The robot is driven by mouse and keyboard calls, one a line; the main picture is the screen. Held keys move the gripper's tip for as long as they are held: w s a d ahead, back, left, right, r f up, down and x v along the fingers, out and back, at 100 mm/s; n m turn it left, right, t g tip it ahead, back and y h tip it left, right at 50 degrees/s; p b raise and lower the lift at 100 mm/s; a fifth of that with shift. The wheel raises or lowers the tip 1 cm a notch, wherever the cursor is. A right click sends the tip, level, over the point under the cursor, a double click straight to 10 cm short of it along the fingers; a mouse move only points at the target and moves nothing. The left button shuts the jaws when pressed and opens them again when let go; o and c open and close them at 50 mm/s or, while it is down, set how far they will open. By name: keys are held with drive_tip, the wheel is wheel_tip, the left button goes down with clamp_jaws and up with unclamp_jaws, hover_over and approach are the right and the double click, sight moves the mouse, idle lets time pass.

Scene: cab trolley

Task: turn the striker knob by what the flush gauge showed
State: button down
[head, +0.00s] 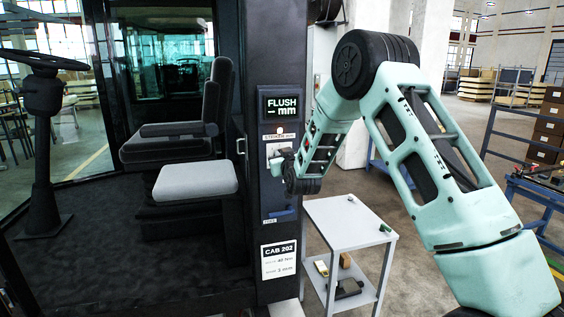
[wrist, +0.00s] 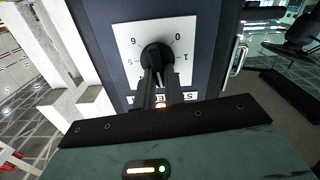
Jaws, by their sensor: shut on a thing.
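The striker knob (wrist: 157,54) is round and black, on a white dial plate (wrist: 126,38) with numerals around it in the wrist view. My gripper (wrist: 160,82) is shut on the knob, one finger on each side. The fingers hide the lower dial, and I cannot tell surely where the knob's mark points. In the head view my gripper (head: 288,163) is at the post's panel and covers most of the knob. The flush gauge display (head: 281,106) above reads "FLUSH – mm", a dash with no number.
A grey trolley (head: 342,222) stands right of the post, with a small green item (head: 385,229) on top and several things on its lower shelf. A cab seat (head: 196,183) and steering column (head: 42,150) are at left. A blue handle (head: 279,213) sits below the panel.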

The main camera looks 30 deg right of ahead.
drive_tip(key=shift+w+a+f+n+b, duration=0.1)
drive_tip(key=shift+a+n+b, duration=0.05)
drive_tip(key=shift+n+b, duration=1.15)
drive_tip(key=shift+s+a+f+n+b, duration=0.1)
drive_tip(key=shift+n+b, duration=0.95)
drive_tip(key=shift+b, duration=0.6)
drive_tip(key=shift+w+a+f+n+b, duration=0.1)
drive_tip(key=shift+a+n+b, duration=0.05)
drive_tip(key=shift+n+b, duration=1.15)
drive_tip(key=shift+r, duration=0.15)
drive_tip(key=c, duration=1.5)
unclamp_jaws()
drive_tip(key=shift+b, duration=0.35)
drive_tip(key=b+v, duration=0.5)
drive_tip(key=v, duration=1.2)
drive_tip(key=shift+s+r, duration=0.1)
drive_tip(key=shift+s, duration=0.15)
